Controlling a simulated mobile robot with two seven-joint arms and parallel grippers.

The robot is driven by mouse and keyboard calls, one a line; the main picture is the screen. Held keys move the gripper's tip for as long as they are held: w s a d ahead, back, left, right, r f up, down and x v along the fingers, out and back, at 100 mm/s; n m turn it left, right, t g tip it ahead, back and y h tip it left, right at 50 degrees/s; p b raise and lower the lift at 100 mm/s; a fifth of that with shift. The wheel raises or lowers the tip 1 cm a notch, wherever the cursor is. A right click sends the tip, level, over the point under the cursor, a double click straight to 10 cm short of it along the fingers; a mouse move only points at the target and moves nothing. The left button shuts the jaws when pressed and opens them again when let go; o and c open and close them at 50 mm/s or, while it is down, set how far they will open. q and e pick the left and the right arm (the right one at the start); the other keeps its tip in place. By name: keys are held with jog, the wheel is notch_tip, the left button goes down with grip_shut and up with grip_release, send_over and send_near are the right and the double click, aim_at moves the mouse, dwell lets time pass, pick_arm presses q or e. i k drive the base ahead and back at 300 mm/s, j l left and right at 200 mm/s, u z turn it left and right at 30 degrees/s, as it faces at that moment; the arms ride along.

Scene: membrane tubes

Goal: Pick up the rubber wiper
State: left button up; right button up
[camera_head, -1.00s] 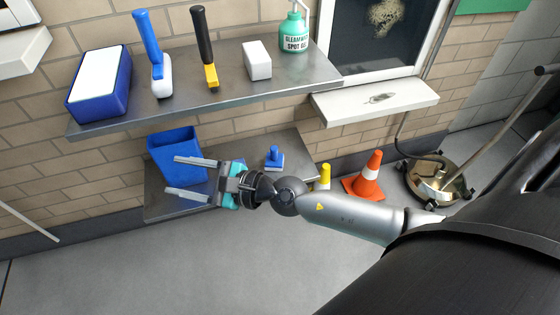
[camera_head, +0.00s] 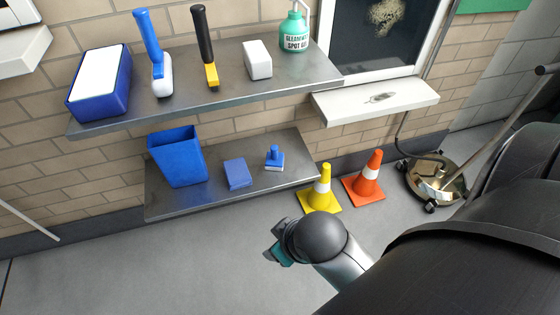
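No label marks the rubber wiper, and I cannot tell for certain which tool it is. On the upper shelf stand a blue-handled tool with a white-and-blue head (camera_head: 160,74) and a black-handled tool with a yellow head (camera_head: 206,52). On the lower shelf is a small blue tool with a knob handle and pale base (camera_head: 274,158). My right gripper (camera_head: 279,246) is in front of and below the lower shelf, apart from all of these. My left gripper is out of view.
The upper shelf (camera_head: 130,113) also holds a blue-and-white box, a white block and a green spray bottle. The lower shelf (camera_head: 215,200) holds a blue bin and a blue block. Yellow (camera_head: 321,192) and orange (camera_head: 366,180) cones stand right of it.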

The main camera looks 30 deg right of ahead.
aim_at(198, 12)
jog(key=u, duration=1.05)
jog(key=z, duration=1.6)
jog(key=l, duration=0.1)
